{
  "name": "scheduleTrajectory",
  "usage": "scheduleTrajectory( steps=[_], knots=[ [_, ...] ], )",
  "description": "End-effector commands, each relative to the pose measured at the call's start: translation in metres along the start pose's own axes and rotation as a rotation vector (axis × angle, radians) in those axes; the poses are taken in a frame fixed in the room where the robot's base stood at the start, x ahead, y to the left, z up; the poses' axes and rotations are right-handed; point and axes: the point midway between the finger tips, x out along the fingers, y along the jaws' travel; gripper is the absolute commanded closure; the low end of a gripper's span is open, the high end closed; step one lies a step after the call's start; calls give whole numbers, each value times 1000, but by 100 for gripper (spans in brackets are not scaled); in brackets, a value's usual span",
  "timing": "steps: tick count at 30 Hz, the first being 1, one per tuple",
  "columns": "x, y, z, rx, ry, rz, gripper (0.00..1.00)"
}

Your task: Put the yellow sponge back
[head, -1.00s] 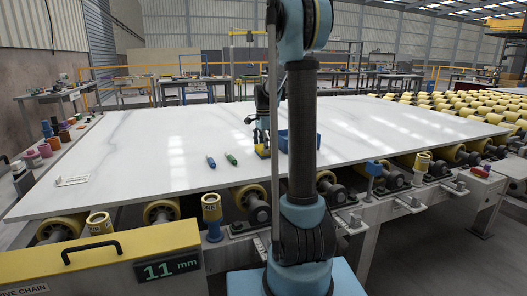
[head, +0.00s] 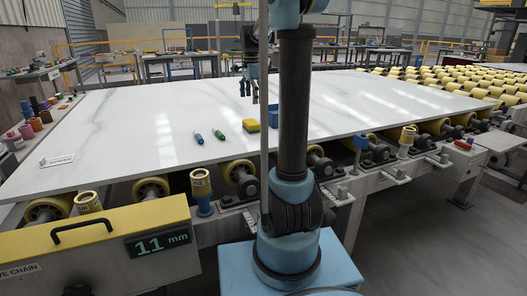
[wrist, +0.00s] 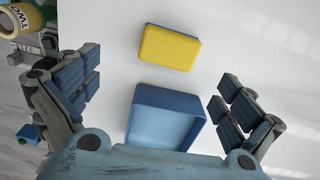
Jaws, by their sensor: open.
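The yellow sponge (head: 251,125), with a blue underside, lies flat on the white slab. In the wrist view the sponge (wrist: 170,48) is outside the blue tray, close beside its edge. The blue tray (wrist: 142,120) is empty in the part I see; in the head view the tray (head: 273,113) is partly hidden behind my arm. My gripper (head: 246,88) is above the slab, clear of the sponge. In the wrist view its fingers (wrist: 158,78) are spread wide with nothing between them, the tray and sponge lying below.
A blue marker (head: 198,138) and a green marker (head: 221,136) lie left of the sponge. A small white frame (head: 57,160) lies at the slab's left corner. Several colored containers (head: 35,122) stand past the left edge. Much of the slab is bare.

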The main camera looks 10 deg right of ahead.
Motion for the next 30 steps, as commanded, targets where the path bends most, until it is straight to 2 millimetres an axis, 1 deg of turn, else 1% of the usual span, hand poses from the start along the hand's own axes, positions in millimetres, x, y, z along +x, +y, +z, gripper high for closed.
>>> scheduleTrajectory(
  steps=[1, 8, 14, 18, 23, 30],
  knots=[
    [0, 12, 3, -28, 1, -4, 0],
    [3, 66, 17, -200, 10, -27, 0],
    [11, 113, 30, -351, 22, -46, 0],
    [21, 145, 38, -457, 31, -58, 0],
    [34, 181, 48, -577, 44, -72, 0],
    [62, 233, 61, -757, 67, -89, 0]
  ],
)
